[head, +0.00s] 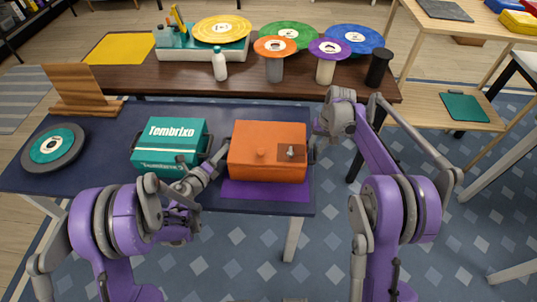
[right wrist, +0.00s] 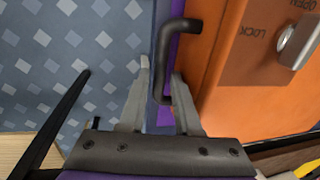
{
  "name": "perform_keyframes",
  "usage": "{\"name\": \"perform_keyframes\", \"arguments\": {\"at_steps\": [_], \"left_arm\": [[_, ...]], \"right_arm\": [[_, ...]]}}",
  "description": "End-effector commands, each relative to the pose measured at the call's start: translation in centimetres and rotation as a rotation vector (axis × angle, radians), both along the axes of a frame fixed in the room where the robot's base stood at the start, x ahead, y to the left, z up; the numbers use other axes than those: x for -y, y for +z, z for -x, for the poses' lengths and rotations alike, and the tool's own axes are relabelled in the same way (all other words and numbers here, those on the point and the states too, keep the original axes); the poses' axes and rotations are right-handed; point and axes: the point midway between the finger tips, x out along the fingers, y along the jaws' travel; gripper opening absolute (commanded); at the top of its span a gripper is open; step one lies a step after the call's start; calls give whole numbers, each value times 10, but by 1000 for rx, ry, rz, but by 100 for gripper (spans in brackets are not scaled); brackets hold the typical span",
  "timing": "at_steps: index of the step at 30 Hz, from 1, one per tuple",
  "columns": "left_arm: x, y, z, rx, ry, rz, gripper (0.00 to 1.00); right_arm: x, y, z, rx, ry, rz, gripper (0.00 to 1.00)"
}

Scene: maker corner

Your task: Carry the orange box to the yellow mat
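The orange box (head: 267,150) sits on a purple mat (head: 262,190) at the right end of the navy table. It has a knob and a latch on its face and a dark handle (right wrist: 166,60) on its right side. The yellow mat (head: 120,47) lies on the brown table behind, at the left. My right gripper (right wrist: 160,78) is open, with its fingers on either side of that handle. It also shows at the box's right side in the head view (head: 316,146). My left gripper (head: 217,160) is at the box's left side; its fingers are too small to read.
A teal box (head: 170,147) stands left of the orange box, close to my left gripper. A dark disc (head: 52,147) and wooden stand (head: 76,90) are further left.

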Motion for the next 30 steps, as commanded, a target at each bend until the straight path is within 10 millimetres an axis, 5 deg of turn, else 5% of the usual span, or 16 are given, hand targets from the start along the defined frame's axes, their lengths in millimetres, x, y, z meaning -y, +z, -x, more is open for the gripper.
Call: {"name": "perform_keyframes", "arguments": {"at_steps": [11,18,30], "left_arm": [[3,-1,-6,1,1,0,32],[2,-1,-5,1,1,0,0],[2,-2,-5,0,1,-1,0]], "right_arm": [[-1,-6,0,0,0,0,32],[-1,-6,0,0,0,0,0],[-1,-6,0,0,0,0,0]]}}
